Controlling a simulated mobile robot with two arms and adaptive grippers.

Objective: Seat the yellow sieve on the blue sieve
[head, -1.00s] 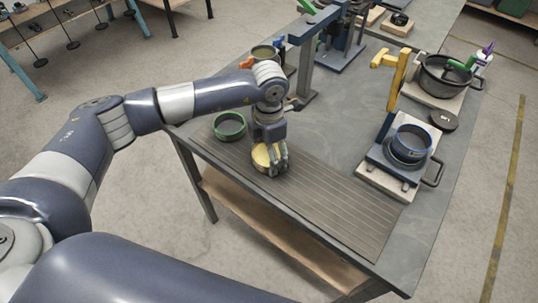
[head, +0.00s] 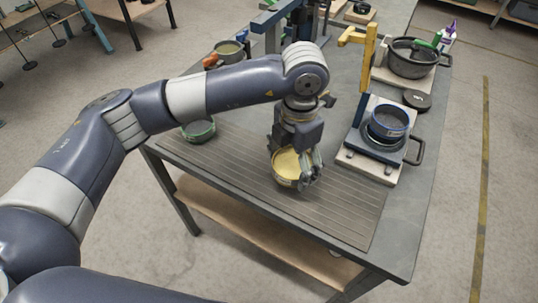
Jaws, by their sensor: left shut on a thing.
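The yellow sieve (head: 286,165) is a round, shallow ring over the ribbed mat. My left gripper (head: 306,176) is shut on its right side, and the fingers hide part of the rim. I cannot tell how far the sieve is above the mat. The blue sieve (head: 389,121) sits upright on a dark stand at the right of the table, apart from the yellow one. A green sieve (head: 198,130) lies on the mat's left end, partly under my left arm. My right gripper does not show.
A yellow lever post (head: 367,62) rises beside the blue sieve's stand. A black lid (head: 417,100) and a dark pot (head: 411,57) stand behind it. A blue frame (head: 268,22) stands at the back. The ribbed mat (head: 335,205) is clear at front right.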

